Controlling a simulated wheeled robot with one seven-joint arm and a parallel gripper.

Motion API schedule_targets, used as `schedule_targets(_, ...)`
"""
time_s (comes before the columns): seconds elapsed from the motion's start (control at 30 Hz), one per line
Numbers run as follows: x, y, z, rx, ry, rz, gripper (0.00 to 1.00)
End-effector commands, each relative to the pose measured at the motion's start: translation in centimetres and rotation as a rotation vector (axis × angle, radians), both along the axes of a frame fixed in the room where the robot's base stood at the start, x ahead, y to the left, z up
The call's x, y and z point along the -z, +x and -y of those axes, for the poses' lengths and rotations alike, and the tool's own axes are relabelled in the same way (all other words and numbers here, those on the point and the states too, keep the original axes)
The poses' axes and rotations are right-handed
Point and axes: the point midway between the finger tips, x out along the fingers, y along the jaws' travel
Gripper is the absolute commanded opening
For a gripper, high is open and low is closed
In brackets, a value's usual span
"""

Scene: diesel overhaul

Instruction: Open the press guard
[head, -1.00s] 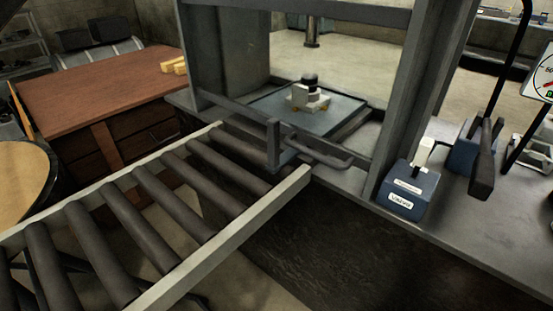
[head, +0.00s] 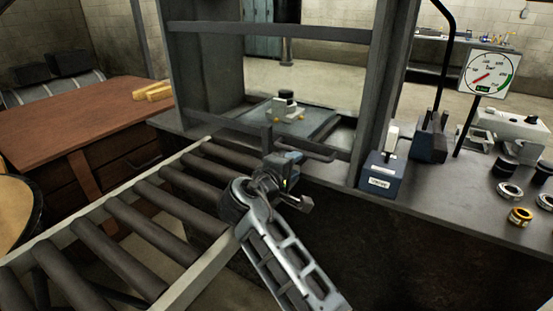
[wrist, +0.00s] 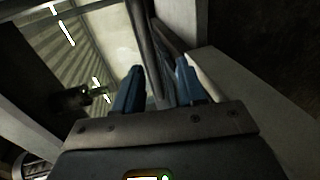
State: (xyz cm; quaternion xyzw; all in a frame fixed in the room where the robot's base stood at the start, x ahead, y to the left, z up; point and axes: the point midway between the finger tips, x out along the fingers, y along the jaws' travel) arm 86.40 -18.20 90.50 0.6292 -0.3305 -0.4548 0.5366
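The press guard shows in the head view as a grey frame across the press opening, with an upper rail (head: 270,31) and a lower rail (head: 215,123). Its bar handle (head: 312,151) sticks out from the lower rail. My gripper (head: 288,160) is at the left end of this handle and partly hides it. In the wrist view, my gripper (wrist: 157,78) has its blue fingers apart, with dark bars (wrist: 157,50) running between them. I see a gap beside the bars, and cannot tell whether either finger touches them.
A roller conveyor (head: 120,238) runs up to the press front on the left. A blue box with a white lever (head: 380,182) stands right of the handle. A gauge (head: 487,75) and metal parts (head: 520,215) are farther right. A part sits on the press plate (head: 320,122).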

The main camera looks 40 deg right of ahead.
Motion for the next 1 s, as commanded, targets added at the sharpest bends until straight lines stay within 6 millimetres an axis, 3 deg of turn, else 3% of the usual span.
schedule_targets(0.17,-1.4,0.6,0.7,0.040,-0.019,-0.004,0.40)
schedule_targets(0.7,0.0,2.9,7.0,0.038,-0.018,-0.003,0.40)
schedule_targets(1.0,0.2,3.1,7.6,0.036,-0.017,-0.004,0.40)
